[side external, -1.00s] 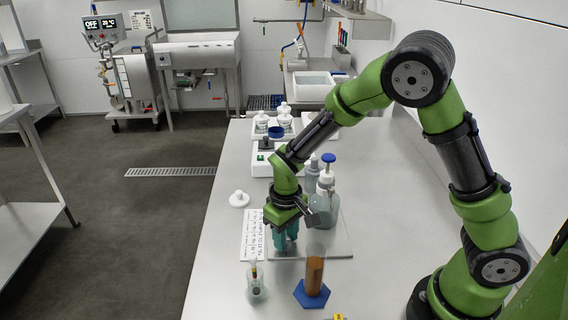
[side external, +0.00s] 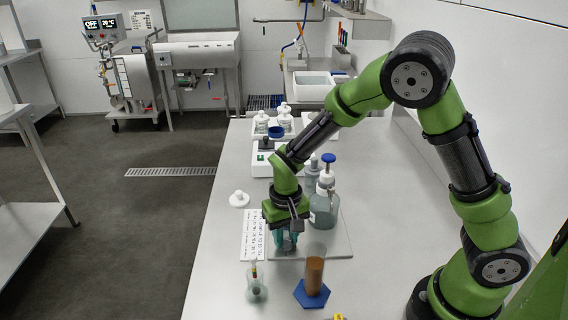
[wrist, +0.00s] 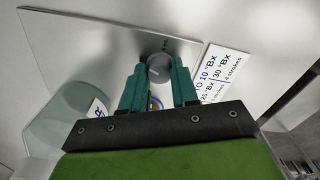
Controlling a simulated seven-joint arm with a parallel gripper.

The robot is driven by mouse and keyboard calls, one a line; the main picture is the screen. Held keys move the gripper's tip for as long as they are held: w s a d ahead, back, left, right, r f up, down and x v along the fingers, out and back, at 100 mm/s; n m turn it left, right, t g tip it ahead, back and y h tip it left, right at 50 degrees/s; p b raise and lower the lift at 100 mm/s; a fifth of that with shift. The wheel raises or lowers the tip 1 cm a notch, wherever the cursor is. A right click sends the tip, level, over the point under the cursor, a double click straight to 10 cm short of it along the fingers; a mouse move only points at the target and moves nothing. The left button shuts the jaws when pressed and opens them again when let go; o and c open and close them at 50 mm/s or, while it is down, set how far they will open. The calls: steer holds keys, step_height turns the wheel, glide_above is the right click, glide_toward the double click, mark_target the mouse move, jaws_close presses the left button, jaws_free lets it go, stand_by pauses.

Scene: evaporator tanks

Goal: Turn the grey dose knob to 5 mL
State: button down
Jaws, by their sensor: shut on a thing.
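The grey dose knob (wrist: 158,67) shows in the wrist view as a round grey top with a lighter line across it. It sits between the two teal fingertips of my gripper (wrist: 158,72). My gripper is shut on it from both sides. In the side view my gripper (side external: 286,241) points down over the front left part of a grey plate (side external: 335,248), and its fingers hide the knob.
A blue-capped pump bottle (side external: 324,207) stands close behind on the right. A printed card (side external: 252,236) lies left. The bench's right side is mostly clear.

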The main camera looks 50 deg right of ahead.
mark_target(286, 239)
steer(key=m, duration=1.3)
steer(key=shift+m, duration=0.4)
stand_by(0.3)
steer(key=c, duration=0.8)
jaws_free()
steer(key=shift+c, duration=0.2)
steer(key=shift+r, duration=0.1)
step_height(286, 239, up, 17)
